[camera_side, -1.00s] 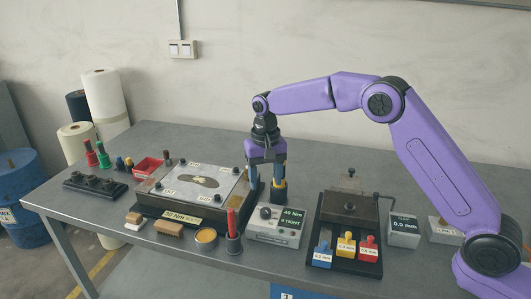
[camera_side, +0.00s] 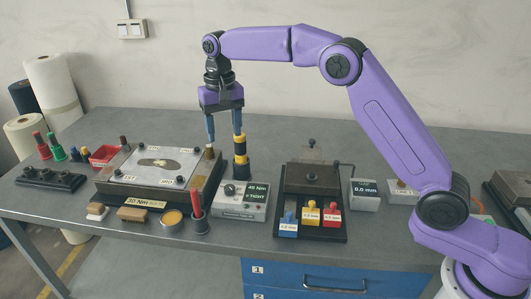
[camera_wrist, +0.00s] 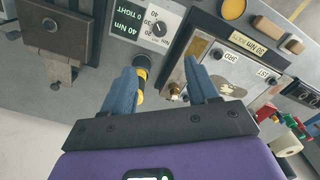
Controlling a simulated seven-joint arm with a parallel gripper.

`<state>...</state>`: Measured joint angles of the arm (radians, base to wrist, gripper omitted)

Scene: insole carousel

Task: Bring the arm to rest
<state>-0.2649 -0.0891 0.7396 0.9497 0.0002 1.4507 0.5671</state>
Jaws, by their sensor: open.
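My gripper (camera_side: 224,138) is open and empty, pointing down over the bench between the plate fixture (camera_side: 205,195) and the control box. Its blue fingers also show spread apart in the wrist view (camera_wrist: 162,72). A black upright tool with yellow bands (camera_side: 240,160) stands on the bench at the right finger; its top overlaps that finger in the side view. In the wrist view the tool (camera_wrist: 141,78) shows partly behind the left finger. Nothing is seen between the fingers in their grip. My purple arm is bent, reaching from the right.
The control box (camera_side: 240,200) reads 40 Nm. Right of it stand a dark press block (camera_side: 312,176) with blue, yellow and red tabs and a gauge box (camera_side: 365,195). Brushes, a tin (camera_side: 172,218) and a red stick in a holder line the front. The back of the bench is clear.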

